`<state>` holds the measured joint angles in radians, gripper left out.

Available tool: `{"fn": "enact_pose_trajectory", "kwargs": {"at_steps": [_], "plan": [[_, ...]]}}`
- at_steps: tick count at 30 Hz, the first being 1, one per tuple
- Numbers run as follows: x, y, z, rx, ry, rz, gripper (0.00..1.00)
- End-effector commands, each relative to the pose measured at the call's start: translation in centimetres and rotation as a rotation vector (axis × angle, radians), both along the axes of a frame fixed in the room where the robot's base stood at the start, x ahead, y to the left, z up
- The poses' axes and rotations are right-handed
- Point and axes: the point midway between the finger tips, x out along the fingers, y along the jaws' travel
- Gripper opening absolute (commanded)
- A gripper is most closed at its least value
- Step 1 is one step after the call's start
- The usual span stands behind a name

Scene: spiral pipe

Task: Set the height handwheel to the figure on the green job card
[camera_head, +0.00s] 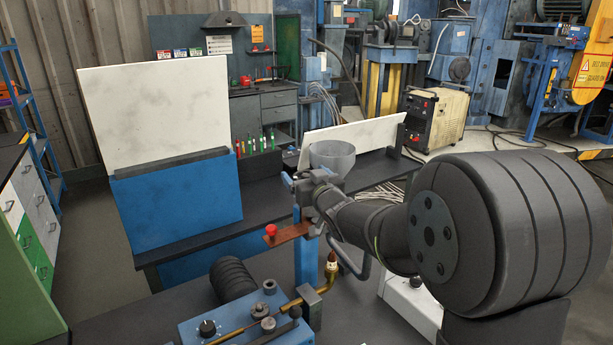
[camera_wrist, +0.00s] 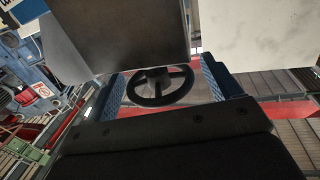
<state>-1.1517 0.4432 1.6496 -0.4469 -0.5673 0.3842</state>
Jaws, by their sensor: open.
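The black spoked handwheel (camera_wrist: 158,77) shows in the wrist view, between my gripper's two blue finger pads. My gripper (camera_wrist: 163,88) is open, with one pad on each side of the wheel. I cannot tell whether either pad touches the rim. A grey block hides the area above the wheel. In the head view my gripper (camera_head: 300,184) is at the blue post, and I cannot make out the wheel there. Small job cards (camera_head: 180,53) with coloured tops hang on the back wall board. Their figures are too small to read, and I cannot surely pick out the green one.
A grey bowl-shaped cup (camera_head: 332,157) is close behind my gripper. A red knob (camera_head: 271,230) on a brown lever and a brass nozzle (camera_head: 331,262) are near the post. A blue control box (camera_head: 250,322) is in front. White panels (camera_head: 155,115) stand behind.

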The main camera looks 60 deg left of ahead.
Motion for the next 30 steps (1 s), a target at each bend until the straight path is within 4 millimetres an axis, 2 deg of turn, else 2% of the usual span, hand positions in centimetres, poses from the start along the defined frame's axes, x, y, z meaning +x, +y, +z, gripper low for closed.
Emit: {"fn": "enact_pose_trajectory", "kwargs": {"at_steps": [8,12,15,30], "plan": [[0.01,0.09,0.04,0.0,0.0,0.0,0.81],[0.0,0.08,0.04,0.0,0.0,0.0,0.53],[0.0,0.07,0.04,0.0,0.0,0.0,0.38],[0.14,0.08,0.14,0.004,-0.003,0.123,0.38]]}}
